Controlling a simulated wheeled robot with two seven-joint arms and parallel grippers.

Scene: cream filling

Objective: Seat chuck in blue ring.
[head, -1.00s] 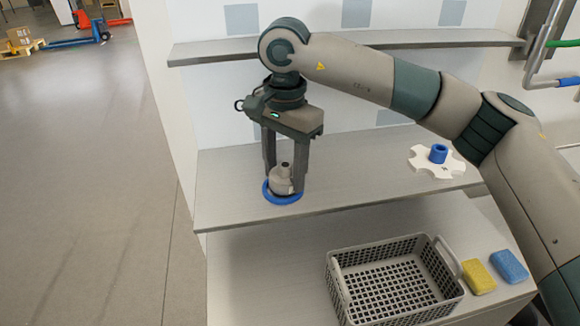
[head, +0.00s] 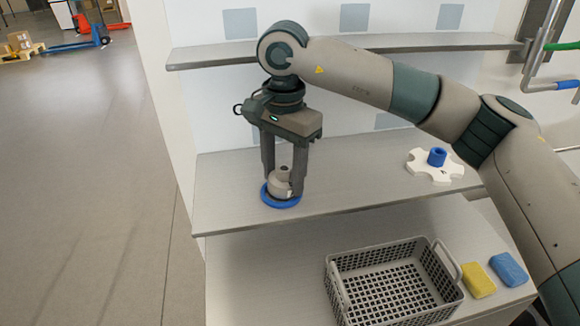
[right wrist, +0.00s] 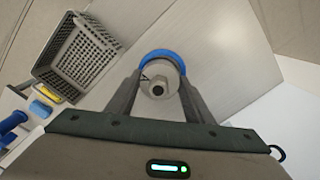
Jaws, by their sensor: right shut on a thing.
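The chuck (head: 281,184) is a small grey, stepped round part and stands upright between the fingers of my right gripper (head: 284,188). The right gripper points straight down and is shut on the chuck. The blue ring (head: 281,202) lies on the shelf around the foot of the chuck. In the right wrist view the chuck (right wrist: 160,84) is between the two fingers, and the blue ring (right wrist: 165,55) curves around its far side. Whether the chuck's base is fully down inside the ring cannot be told. My left gripper is not in view.
A white notched piece with a blue hub (head: 436,158) lies on the same shelf (head: 345,185) at right. Below are a grey basket (head: 392,282), a yellow sponge (head: 478,280) and a blue sponge (head: 509,269). An upper shelf (head: 215,52) runs behind my arm.

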